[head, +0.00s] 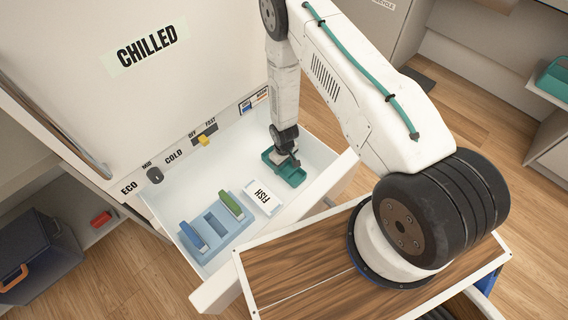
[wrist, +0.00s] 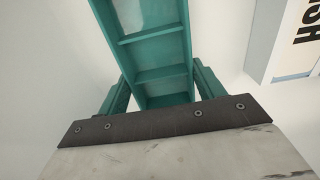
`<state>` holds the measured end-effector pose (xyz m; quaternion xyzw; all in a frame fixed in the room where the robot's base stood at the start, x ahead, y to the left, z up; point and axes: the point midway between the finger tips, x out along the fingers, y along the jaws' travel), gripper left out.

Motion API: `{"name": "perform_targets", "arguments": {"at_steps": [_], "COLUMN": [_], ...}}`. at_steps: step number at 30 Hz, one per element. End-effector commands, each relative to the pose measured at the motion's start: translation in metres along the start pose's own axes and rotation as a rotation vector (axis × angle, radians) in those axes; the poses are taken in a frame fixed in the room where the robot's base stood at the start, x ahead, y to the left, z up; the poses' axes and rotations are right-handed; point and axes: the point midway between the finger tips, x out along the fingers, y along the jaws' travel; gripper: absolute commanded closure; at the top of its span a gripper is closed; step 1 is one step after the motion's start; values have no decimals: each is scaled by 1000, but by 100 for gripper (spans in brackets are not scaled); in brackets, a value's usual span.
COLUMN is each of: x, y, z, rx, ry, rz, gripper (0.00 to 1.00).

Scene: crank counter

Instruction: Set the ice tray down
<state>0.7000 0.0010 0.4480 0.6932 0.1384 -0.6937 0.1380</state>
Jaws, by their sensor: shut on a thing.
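The teal ice tray (head: 291,173) is at the right end of the open white drawer (head: 322,160), beside the FISH box. My gripper (head: 284,157) reaches down from above and is shut on the tray's near part. In the wrist view the ice tray (wrist: 155,50) runs away from between the fingers, its compartments open and empty. My gripper (wrist: 158,95) has a teal finger on each side of it. I cannot tell whether the tray's underside touches the drawer floor.
A white FISH box (head: 262,197) lies left of the tray, its edge also in the wrist view (wrist: 285,40). A blue rack (head: 215,228) with a blue and a green block stands further left. The CHILLED cabinet front (head: 150,45) rises behind the drawer.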

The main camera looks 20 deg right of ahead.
Motion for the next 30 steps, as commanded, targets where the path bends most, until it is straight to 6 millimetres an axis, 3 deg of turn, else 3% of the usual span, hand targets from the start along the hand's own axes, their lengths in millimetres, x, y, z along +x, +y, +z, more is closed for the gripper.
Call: {"name": "perform_targets", "arguments": {"at_steps": [10,11,13,23,30], "x": [4,4,4,1,-35], "y": [0,0,0,0,0], "z": [0,0,0,-1,-1], "rx": [1,1,1,1,1], "ry": [0,0,0,1,2], "rz": [0,0,0,0,2], "gripper": [67,30,11,11,11]}}
